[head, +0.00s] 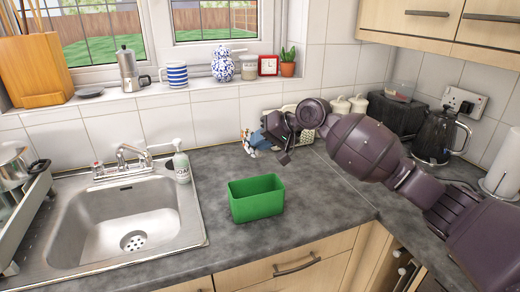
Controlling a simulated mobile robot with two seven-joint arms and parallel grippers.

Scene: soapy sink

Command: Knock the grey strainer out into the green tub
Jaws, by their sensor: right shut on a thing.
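The green tub (257,199) stands upright on the grey worktop, right of the sink; the inside that shows looks empty. My right gripper (281,146) is above the worktop behind the tub and a little to its right, clear of the tub. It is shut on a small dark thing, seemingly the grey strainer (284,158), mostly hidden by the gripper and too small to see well. My left gripper is not in view.
The steel sink (190,218) with its tap (130,155) is at left. A blue-and-white item (258,140) lies near the wall behind my gripper. A kettle (434,135) is at right. The worktop around the tub is clear.

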